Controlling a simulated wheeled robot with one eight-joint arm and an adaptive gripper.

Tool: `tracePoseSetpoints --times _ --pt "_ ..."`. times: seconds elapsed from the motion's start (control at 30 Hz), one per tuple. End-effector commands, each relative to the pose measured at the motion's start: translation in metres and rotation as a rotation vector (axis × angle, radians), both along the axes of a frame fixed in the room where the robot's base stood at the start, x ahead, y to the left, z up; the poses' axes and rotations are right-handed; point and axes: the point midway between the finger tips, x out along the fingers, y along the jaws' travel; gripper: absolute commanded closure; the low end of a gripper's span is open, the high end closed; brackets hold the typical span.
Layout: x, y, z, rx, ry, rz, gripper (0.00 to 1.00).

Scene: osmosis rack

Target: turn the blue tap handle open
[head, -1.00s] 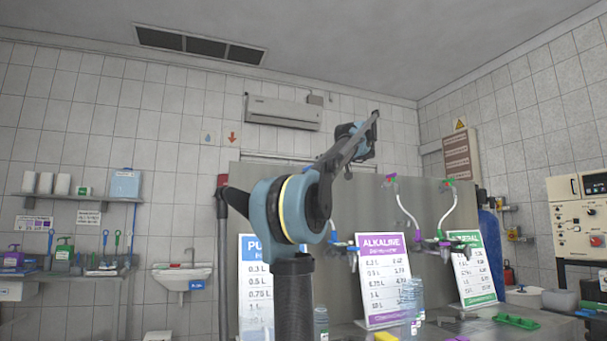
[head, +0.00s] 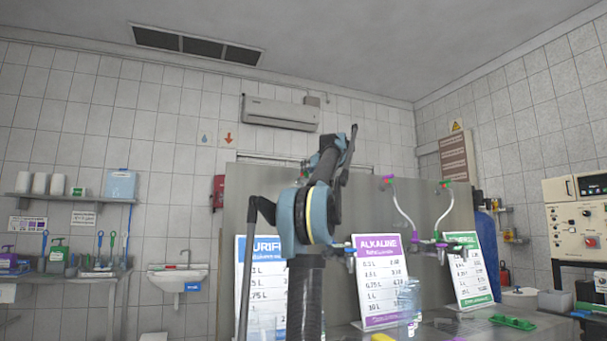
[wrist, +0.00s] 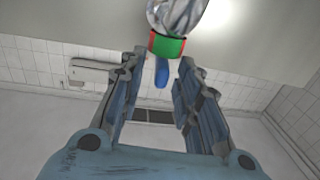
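The blue tap handle (wrist: 162,73) shows in the wrist view as a small blue lever below a red and green collar (wrist: 167,46) on a pale, shiny fitting. My gripper (wrist: 163,58) is open, with one finger on each side of the handle. A gap shows between the handle and each finger, and I see no contact. How deep the handle sits between the fingers is hard to tell. In the head view my arm stands in front of the panel and hides the handle and most of the gripper.
A grey panel (head: 255,190) stands behind my arm. Signs, including the alkaline one (head: 380,285), stand below on the counter. A clear bottle stack (head: 409,300) stands before the alkaline sign.

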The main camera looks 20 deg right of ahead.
Motion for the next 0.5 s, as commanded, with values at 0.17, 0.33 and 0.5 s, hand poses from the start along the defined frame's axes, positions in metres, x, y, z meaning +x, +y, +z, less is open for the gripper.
tracePoseSetpoints --times 0.17,0.33,0.5 --pt "0.024 0.004 0.000 0.000 0.000 0.001 0.69" --pt "0.036 0.005 0.000 0.000 0.000 0.000 0.69" --pt "0.039 0.006 0.000 0.000 0.000 -0.001 0.69"
